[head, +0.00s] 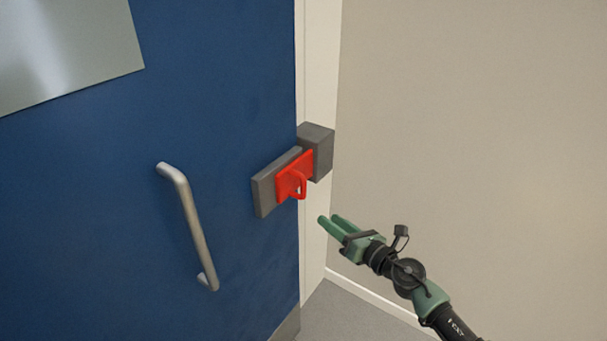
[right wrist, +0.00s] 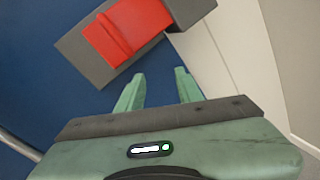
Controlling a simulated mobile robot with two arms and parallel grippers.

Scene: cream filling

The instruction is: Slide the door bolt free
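The red bolt (head: 291,178) with its loop handle sits on a grey mounting plate (head: 264,192) on the blue door (head: 228,90). Its right end reaches the grey keeper block (head: 318,150) on the white frame. In the right wrist view the red bolt (right wrist: 126,30) is at the top, ahead of the fingers. My right gripper (head: 331,222) is below and to the right of the bolt handle, apart from it. Its two green fingers (right wrist: 158,88) are spread with nothing between them. My left gripper is not in view.
A silver door handle (head: 190,228) stands out from the door left of the bolt. A metallic panel (head: 65,50) is at the upper left. The white door frame (head: 313,240) and a beige wall (head: 470,120) are on the right. Space around my right gripper looks clear.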

